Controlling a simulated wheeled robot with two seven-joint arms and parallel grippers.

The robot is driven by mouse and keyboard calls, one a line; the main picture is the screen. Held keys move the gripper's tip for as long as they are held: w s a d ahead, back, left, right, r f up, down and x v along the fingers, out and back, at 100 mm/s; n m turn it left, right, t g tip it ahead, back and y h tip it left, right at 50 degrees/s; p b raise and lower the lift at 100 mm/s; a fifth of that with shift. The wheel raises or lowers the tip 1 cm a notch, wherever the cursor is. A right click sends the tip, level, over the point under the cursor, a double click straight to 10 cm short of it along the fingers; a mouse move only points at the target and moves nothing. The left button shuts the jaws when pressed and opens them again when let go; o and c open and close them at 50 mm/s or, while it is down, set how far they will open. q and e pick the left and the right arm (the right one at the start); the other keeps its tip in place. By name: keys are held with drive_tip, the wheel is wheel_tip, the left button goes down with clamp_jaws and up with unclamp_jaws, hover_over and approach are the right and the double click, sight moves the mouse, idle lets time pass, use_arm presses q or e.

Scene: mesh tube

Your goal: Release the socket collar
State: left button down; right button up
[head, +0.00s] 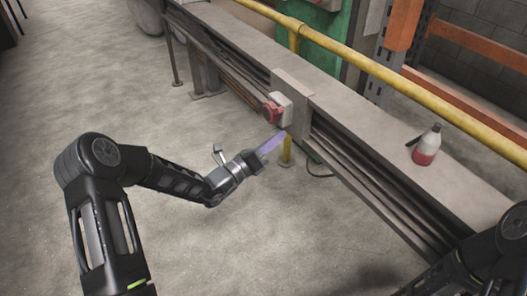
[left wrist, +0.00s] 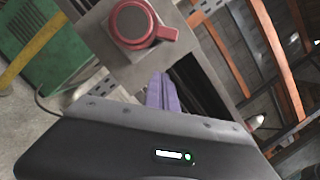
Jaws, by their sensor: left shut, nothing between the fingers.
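The socket (head: 277,107) is a pale box with a red round collar on the side of the grey ledge, near the middle of the head view. In the left wrist view the red collar (left wrist: 133,24) is a ring around a grey centre, with a red tab on its right. My left gripper (head: 272,145) has purple fingers, shut and empty, just below the socket and apart from it. The fingers also show in the left wrist view (left wrist: 162,92), below the collar. My right gripper is out of view; only part of that arm shows at the lower right.
A yellow rail (head: 400,84) runs above the long grey ledge (head: 370,125). A bottle with red liquid (head: 427,146) stands on the ledge. A short yellow post (head: 286,152) is behind my left fingers. The floor (head: 260,240) in front is clear.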

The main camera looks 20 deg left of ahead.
sight(278, 111)
use_arm(q)
drive_tip(key=w+r, duration=0.1)
drive_tip(key=w+a+r, duration=0.1)
drive_tip(key=r, duration=0.1)
drive_tip(key=shift+w+a+r+b, duration=0.2)
drive_tip(key=shift+w+b, duration=0.15)
drive_tip(key=shift+b, duration=0.05)
